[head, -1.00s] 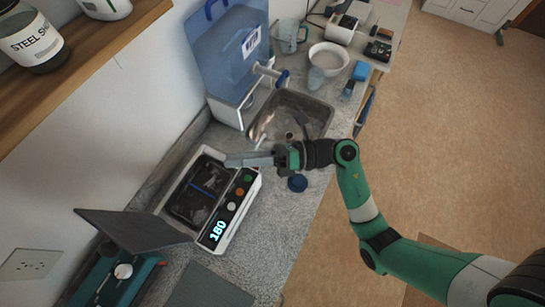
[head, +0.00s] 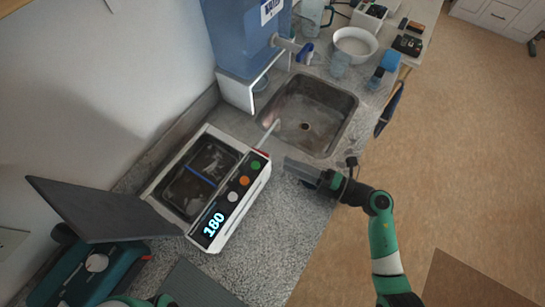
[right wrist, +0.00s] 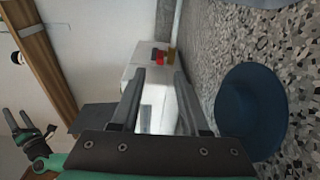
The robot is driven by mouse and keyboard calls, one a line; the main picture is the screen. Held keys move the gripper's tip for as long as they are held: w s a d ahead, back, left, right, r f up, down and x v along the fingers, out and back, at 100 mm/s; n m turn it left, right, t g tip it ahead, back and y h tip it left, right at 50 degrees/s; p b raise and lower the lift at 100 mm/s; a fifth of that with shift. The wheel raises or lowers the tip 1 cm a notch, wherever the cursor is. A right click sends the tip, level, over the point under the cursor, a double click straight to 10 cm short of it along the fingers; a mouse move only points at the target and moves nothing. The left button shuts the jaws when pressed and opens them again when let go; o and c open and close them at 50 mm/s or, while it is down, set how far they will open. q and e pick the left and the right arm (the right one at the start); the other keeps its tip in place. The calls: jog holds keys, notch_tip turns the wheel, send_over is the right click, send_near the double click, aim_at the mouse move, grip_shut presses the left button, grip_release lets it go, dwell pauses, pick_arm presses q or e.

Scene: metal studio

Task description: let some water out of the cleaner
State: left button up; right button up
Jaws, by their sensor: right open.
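The cleaner (head: 228,220) is a white box with a dark open basin, a glowing 180 display and coloured knobs on its front panel. Its dark lid (head: 100,212) is swung open to the left. A thin pale spout or lever (head: 269,132) and a red part (head: 262,153) show at its sink end. My right gripper (head: 288,166) is open and empty over the counter, just right of the cleaner and apart from it. Its fingers (right wrist: 160,95) also show in the right wrist view, pointing towards white surfaces with red and yellow parts. My left arm shows only partly; its jaw state is unclear.
A steel sink (head: 310,115) lies beyond the cleaner. A blue water tank (head: 245,40) stands behind. A blue round object (right wrist: 252,110) rests on the counter close beside the right gripper. A bowl (head: 355,43) and cup (head: 340,65) stand past the sink.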

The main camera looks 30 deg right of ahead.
jog(key=x, duration=0.6)
jog(key=shift+w+b, duration=0.1)
jog(key=shift+b, duration=0.3)
grip_shut()
